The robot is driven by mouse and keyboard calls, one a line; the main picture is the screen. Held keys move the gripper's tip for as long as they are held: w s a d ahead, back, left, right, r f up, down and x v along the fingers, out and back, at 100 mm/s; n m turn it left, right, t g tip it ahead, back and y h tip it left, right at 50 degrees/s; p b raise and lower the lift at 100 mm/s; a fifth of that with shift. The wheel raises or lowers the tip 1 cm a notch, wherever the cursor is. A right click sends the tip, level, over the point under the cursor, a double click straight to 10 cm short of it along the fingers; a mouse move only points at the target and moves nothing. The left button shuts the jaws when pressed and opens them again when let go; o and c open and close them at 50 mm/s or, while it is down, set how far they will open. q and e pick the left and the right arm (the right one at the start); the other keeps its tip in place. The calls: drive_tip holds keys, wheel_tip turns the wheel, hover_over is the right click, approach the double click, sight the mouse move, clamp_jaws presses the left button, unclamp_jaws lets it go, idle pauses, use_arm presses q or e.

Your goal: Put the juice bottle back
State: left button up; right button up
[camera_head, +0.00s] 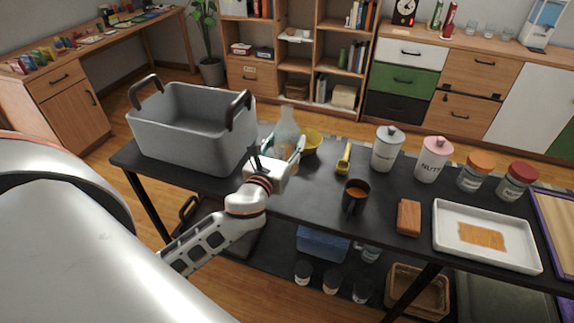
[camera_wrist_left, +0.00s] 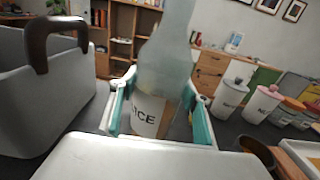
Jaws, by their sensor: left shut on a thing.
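The juice bottle (camera_head: 286,130) is a pale, translucent bottle with a narrow neck, upright at the black table, just right of the grey bin. In the left wrist view the bottle (camera_wrist_left: 165,70) stands between the teal-lined fingers, and its white label shows the letters "ICE". My left gripper (camera_head: 281,163) is shut on the bottle; it also shows in the left wrist view (camera_wrist_left: 160,112). The bottle's base is hidden, so I cannot tell whether it touches the table. My right gripper is not in view.
A grey bin (camera_head: 190,135) with dark handles stands left on the black table (camera_head: 285,202).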

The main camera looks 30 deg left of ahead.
sight(286, 160)
use_arm(q)
wheel_tip(286, 160, down, 6)
drive_tip(key=shift+f+b, duration=0.2)
drive_tip(key=shift+b, duration=1)
drive_tip(key=shift+f, duration=0.2)
drive_tip(key=shift+r, duration=0.1)
drive_tip(key=shift+f, duration=0.2)
drive_tip(key=o, duration=1.5)
